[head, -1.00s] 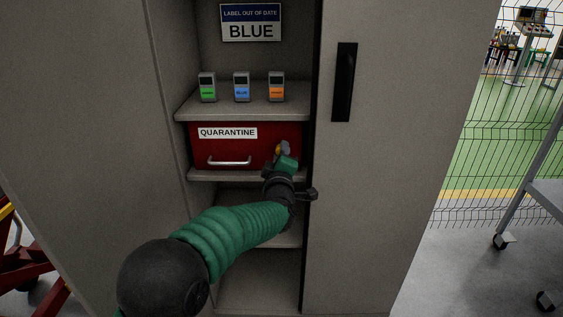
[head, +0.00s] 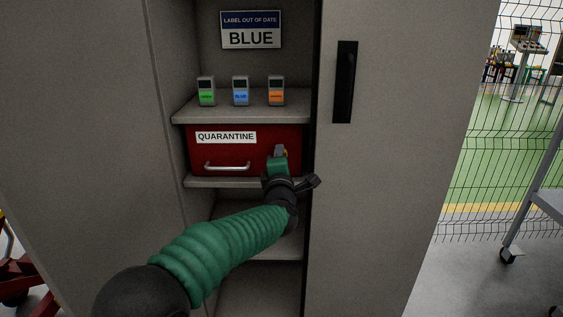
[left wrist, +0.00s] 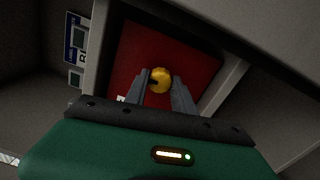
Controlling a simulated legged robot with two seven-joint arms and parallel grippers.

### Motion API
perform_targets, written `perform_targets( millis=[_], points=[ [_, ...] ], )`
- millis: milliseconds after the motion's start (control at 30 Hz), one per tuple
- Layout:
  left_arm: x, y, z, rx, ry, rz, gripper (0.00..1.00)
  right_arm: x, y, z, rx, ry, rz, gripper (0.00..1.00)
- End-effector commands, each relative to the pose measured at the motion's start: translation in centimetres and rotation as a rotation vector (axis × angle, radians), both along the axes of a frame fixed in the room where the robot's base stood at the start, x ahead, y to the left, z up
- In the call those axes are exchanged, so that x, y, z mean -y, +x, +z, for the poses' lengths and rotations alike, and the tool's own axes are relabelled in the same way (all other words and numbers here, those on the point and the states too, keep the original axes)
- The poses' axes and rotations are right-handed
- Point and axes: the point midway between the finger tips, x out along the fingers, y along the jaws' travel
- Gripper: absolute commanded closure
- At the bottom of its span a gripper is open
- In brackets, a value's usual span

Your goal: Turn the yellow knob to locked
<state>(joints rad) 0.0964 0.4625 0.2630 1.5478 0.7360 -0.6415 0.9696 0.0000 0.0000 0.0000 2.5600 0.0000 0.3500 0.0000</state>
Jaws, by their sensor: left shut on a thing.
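The yellow knob (left wrist: 161,80) sits on the red front of the quarantine drawer (left wrist: 195,55), between the two grey fingers of my left gripper in the left wrist view. A dark notch shows at the knob's left side. In the head view my left gripper (head: 280,152) is at the right part of the red drawer (head: 240,151), shut on the knob, which it mostly hides there. I cannot read any locked mark beside the knob. My right gripper is in neither view.
The drawer stands in a grey cabinet, with a silver handle (head: 227,166) at its left. Green, blue and orange labelled devices (head: 241,91) stand on the shelf above (head: 225,115). A cabinet door (head: 385,180) with a black handle (head: 344,82) is close on the right.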

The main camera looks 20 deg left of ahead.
Motion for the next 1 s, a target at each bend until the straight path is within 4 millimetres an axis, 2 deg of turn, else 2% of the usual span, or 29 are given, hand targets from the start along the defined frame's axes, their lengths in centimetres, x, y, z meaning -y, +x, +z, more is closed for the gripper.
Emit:
perform_targets(
  millis=[33, 400, 433, 567, 600, 867, 1000],
  points=[
    [-0.2, 0.0, -0.5, -0.007, -0.007, 0.003, 1.0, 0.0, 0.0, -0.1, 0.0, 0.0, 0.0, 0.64],
    [-0.1, 0.0, -0.6, -0.008, -0.011, 0.002, 1.0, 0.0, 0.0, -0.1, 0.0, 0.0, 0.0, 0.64],
    [-0.1, 0.0, -0.6, -0.008, -0.011, 0.002, 0.67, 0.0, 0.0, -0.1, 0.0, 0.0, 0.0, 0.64],
    [-0.1, 0.0, -0.5, -0.006, -0.01, 0.002, 0.5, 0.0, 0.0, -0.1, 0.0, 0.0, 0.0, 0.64],
    [-0.1, 0.0, -0.4, -0.005, -0.01, 0.002, 0.48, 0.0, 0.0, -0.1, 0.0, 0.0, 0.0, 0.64],
    [0.0, -0.1, -0.2, -0.002, -0.008, 0.0, 0.48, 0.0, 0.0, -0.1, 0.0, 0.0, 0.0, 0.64],
    [0.3, -1.2, -0.1, -0.002, -0.007, 0.0, 0.48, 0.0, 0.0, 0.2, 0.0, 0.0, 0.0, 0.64]
  ],
)
